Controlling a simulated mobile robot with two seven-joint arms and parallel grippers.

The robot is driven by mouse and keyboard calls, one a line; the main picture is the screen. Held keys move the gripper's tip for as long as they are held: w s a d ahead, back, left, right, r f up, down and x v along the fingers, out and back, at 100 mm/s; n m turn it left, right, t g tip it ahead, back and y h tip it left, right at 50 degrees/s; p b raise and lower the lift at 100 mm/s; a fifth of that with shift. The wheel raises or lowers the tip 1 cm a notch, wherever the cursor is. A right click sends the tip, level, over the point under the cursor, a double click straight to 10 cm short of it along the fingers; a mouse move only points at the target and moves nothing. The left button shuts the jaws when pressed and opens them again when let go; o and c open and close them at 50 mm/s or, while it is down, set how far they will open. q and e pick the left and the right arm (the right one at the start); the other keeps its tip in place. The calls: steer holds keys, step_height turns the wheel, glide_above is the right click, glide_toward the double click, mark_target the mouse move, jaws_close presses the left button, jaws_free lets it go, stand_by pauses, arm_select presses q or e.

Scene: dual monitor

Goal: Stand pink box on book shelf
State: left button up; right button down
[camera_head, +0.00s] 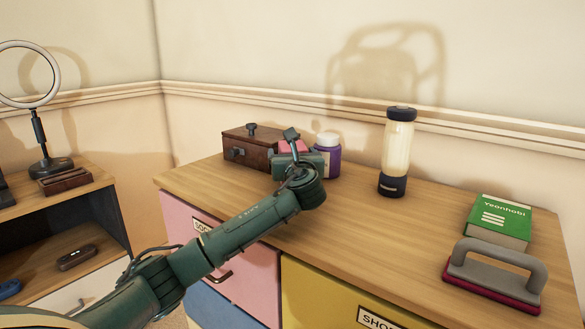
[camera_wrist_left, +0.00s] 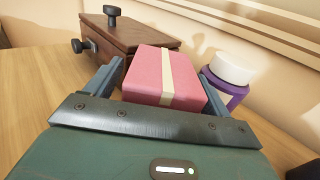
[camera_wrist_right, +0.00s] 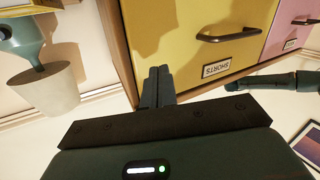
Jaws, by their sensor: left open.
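The pink box (camera_head: 299,146) with a cream band lies on the wooden dresser top, mostly hidden behind my left gripper (camera_head: 292,150) in the head view. In the left wrist view the pink box (camera_wrist_left: 150,75) shows clearly. My left gripper (camera_wrist_left: 155,90) is open, with one finger on each side of the box; I cannot tell whether they touch it. My right gripper (camera_wrist_right: 160,82) shows only in its wrist view, fingers together and empty, in front of the yellow drawer. No clear book shelf is in view; a dark open shelf unit (camera_head: 103,184) stands at the left.
A brown wooden box (camera_head: 247,152) stands left of the pink box, and a purple jar (camera_head: 328,160) stands close on its right. A bottle (camera_head: 397,150), a green book (camera_head: 500,218) and a grey-handled tool (camera_head: 495,270) are farther right. The dresser's front middle is clear.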

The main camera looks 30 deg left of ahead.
arm_select(q)
steer(key=shift+c, duration=0.3)
steer(key=c, duration=1.2)
